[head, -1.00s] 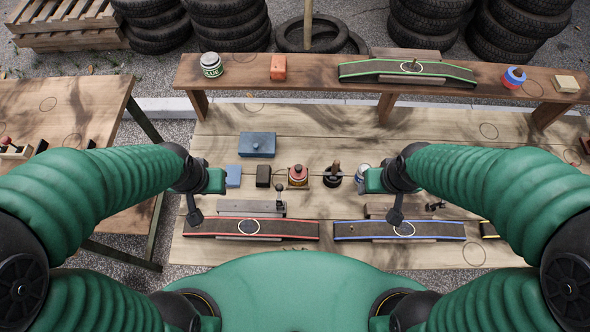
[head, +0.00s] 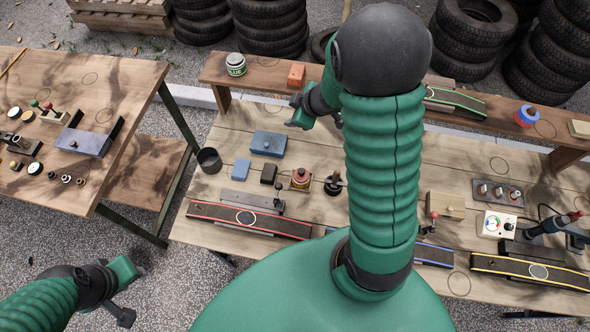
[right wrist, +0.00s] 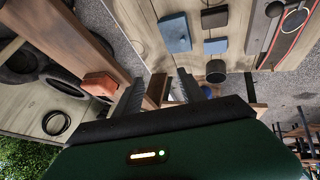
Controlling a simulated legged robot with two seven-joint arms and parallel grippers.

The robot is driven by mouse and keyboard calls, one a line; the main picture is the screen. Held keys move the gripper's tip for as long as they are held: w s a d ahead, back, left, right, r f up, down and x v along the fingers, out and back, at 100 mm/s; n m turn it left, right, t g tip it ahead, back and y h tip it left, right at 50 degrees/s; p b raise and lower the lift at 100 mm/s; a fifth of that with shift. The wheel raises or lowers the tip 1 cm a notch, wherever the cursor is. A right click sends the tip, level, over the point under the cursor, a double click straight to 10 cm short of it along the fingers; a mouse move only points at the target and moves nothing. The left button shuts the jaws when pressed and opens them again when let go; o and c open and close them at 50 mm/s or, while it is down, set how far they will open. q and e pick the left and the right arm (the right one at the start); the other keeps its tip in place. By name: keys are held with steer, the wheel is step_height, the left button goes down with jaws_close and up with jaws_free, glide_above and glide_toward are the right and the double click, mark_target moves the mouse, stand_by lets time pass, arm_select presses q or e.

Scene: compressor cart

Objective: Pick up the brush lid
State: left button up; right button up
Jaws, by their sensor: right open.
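I cannot tell for sure which thing is the brush lid. The likeliest is a dark round piece with an upright brown handle (head: 333,185) on the low bench, beside a red-and-tan tin with a dark top (head: 301,178). A white tin with a green label (head: 236,65) stands on the raised shelf. My right gripper (head: 297,112) is open and empty over the back of the bench, near the shelf; its fingers also show in the right wrist view (right wrist: 160,92). My left gripper (head: 132,287) hangs low at the left, over the gravel; its jaws are unclear.
A blue box (head: 268,143), a small blue block (head: 240,169) and a dark cup (head: 209,160) stand on the bench. An orange block (head: 296,74) is on the shelf (head: 214,72). A side table (head: 90,75) holds small parts. My right arm hides the bench's middle.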

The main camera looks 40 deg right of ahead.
steer(key=s+d+f+n+g+y, duration=0.1)
steer(key=s+n+y, duration=0.1)
steer(key=n+g+y+p, duration=0.2)
steer(key=g, duration=0.1)
glide_toward(302, 170)
steer(key=b+x, duration=0.2)
steer(key=x, duration=0.1)
steer(key=shift+w+a, duration=0.25)
steer(key=shift+a, duration=0.05)
steer(key=x, duration=0.5)
steer(key=shift+s+d+f, duration=0.2)
steer(key=shift+f, duration=0.1)
steer(key=shift+w+f, duration=0.15)
arm_select(q)
steer(key=shift+r, duration=0.25)
arm_select(e)
jaws_close()
